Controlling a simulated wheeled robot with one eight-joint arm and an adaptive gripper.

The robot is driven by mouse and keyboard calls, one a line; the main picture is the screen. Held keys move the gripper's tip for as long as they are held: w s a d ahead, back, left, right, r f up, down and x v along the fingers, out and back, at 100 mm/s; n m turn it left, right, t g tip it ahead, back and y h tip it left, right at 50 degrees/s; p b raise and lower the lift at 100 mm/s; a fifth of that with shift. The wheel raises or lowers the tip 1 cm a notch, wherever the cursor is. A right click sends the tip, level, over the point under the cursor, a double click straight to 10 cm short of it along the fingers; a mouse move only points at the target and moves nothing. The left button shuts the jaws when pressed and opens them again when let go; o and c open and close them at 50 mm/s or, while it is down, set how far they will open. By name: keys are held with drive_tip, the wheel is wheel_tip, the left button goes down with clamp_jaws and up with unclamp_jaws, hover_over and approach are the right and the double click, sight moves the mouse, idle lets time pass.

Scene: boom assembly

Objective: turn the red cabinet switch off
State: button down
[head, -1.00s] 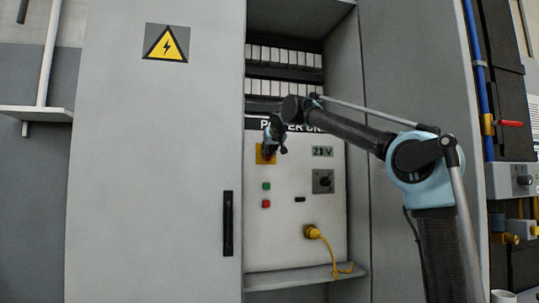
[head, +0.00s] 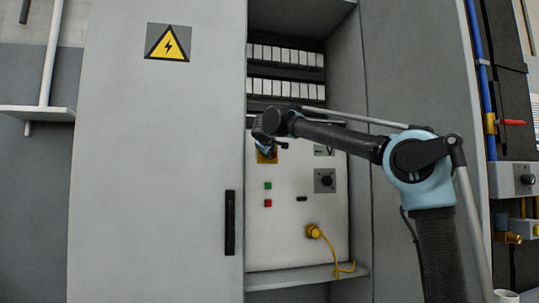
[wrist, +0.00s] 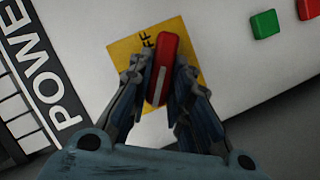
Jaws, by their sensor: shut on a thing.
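The red switch handle (wrist: 163,68) has a white stripe and sits on a yellow plate (wrist: 124,50) on the pale panel. Part of the plate's lettering, "FF", shows beside the handle's upper end in the wrist view. My gripper (wrist: 160,85) has its two fingers around the handle and is shut on it. In the head view my gripper (head: 267,146) is in front of the yellow plate (head: 262,157) and hides the red handle and most of the plate.
A green button (wrist: 264,24) and a red button (wrist: 308,8) are close by on the panel. A dark rotary knob (head: 325,180) and a yellow plug with cable (head: 313,231) are right and lower. The grey cabinet door (head: 155,160) stands left of the opening.

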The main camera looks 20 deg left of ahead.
drive_tip(key=shift+f+n+t+h, duration=0.2)
drive_tip(key=shift+n+t, duration=0.5)
drive_tip(key=shift+n, duration=0.7)
drive_tip(key=shift+f+n+t+h, duration=0.1)
drive_tip(key=shift+f+n+t, duration=0.15)
drive_tip(key=shift+n+t, duration=0.8)
drive_tip(key=shift+n+g, duration=0.35)
drive_tip(key=shift+n, duration=0.2)
drive_tip(key=c, duration=1.5)
unclamp_jaws()
drive_tip(key=shift+f, duration=0.1)
drive_tip(key=shift+s, duration=0.1)
drive_tip(key=s, duration=0.3)
drive_tip(key=s+d, duration=0.1)
drive_tip(key=s, duration=0.3)
drive_tip(key=s+d, duration=0.1)
drive_tip(key=s, duration=0.3)
drive_tip(key=shift+s, duration=0.2)
